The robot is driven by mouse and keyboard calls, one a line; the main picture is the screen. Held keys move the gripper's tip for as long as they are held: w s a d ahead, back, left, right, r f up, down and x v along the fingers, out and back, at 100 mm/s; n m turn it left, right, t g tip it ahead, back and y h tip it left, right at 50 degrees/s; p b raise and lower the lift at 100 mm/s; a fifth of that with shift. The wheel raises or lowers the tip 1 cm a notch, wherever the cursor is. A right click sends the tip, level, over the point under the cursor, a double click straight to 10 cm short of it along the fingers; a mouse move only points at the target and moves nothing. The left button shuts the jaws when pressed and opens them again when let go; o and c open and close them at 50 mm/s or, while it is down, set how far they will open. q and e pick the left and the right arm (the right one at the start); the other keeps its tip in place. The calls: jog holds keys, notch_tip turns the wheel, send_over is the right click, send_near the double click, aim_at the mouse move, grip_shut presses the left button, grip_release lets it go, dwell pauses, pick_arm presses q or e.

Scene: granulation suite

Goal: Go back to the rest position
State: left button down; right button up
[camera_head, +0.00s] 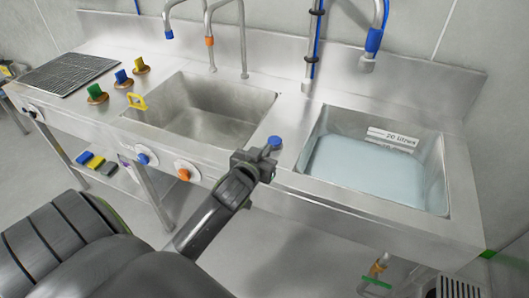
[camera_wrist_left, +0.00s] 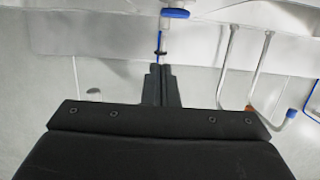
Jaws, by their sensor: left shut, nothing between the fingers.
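My left gripper (camera_head: 262,158) is in front of the sink unit, over the front rim between the two basins, by a blue knob (camera_head: 274,142). In the left wrist view its two dark fingers (camera_wrist_left: 161,86) are together with nothing between them. I cannot tell from these views whether the gripper touches the knob or the rim. My right gripper is in neither view.
The steel sink unit has an empty left basin (camera_head: 215,110) and a right basin (camera_head: 380,165) of bluish water with a "20 litres" label (camera_head: 392,138). Taps (camera_head: 371,45) rise behind.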

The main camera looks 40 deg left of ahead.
pick_arm(q)
jog(key=shift+s+r, duration=0.1)
jog(key=shift+s, duration=0.1)
dwell(0.3)
jog(key=s+d+f+m+g+h, duration=0.1)
jog(key=s+f+g, duration=0.3)
jog(key=s, duration=0.6)
jog(key=s+d+f+g, duration=0.2)
jog(key=s+f+g, duration=0.2)
jog(key=s, duration=0.5)
jog(key=s+d+f+m+g+h, duration=0.1)
jog(key=s+f+g, duration=0.25)
jog(key=s, duration=0.65)
notch_tip(320, 180, down, 25)
jog(key=a+g, duration=0.1)
jog(key=a, duration=0.1)
jog(key=s+d+f+g, duration=0.1)
jog(key=s+f, duration=1.3)
jog(key=f, duration=0.1)
jog(key=shift+s+d+f, duration=0.2)
jog(key=shift+d+f, duration=0.1)
jog(key=shift+f, duration=0.05)
